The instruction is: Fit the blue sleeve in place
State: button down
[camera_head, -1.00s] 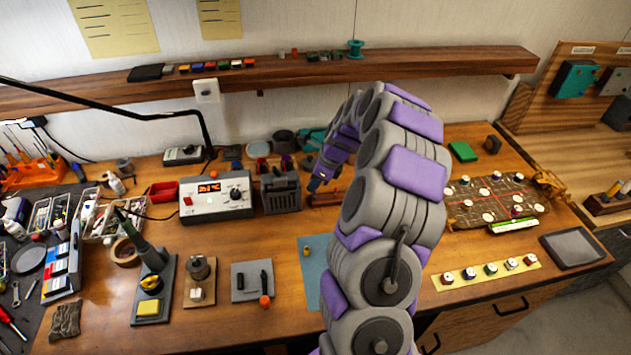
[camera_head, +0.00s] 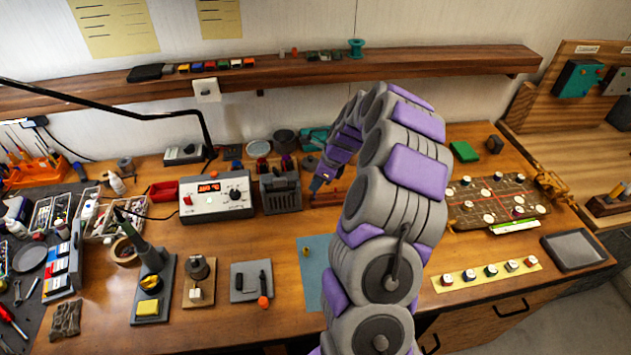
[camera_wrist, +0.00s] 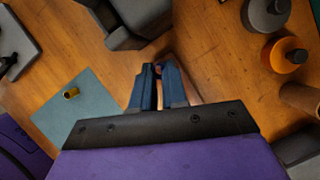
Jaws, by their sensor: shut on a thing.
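My gripper (camera_wrist: 158,72) is seen from above in the wrist view, its two dark blue fingers close together over the wooden bench. A small dark piece shows between the fingertips; the fingers hide most of it, and I cannot make out whether it is the blue sleeve. In the head view my gripper (camera_head: 317,184) points down beside the grey slotted block, by a low reddish-brown wooden bar (camera_head: 328,198). I cannot tell whether it touches the bar. No blue sleeve shows clearly elsewhere.
A grey slotted block (camera_head: 281,194) stands left of my gripper, beside a power supply (camera_head: 216,197). Round containers (camera_head: 284,140) stand behind. A blue-green mat (camera_head: 314,275) with a small brass cylinder (camera_wrist: 70,93) lies in front. Bare bench separates mat and bar.

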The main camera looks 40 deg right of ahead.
jog(key=shift+d, duration=0.35)
jog(key=shift+a+r+p, duration=0.1)
jog(key=shift+a+p, duration=0.35)
jog(key=shift+a, duration=0.35)
jog(key=shift+d, duration=0.15)
jog(key=shift+d, duration=0.35)
jog(key=shift+a+p, duration=0.25)
jog(key=shift+p, duration=0.05)
jog(key=shift+d+f, duration=0.3)
jog(key=shift+a, duration=0.1)
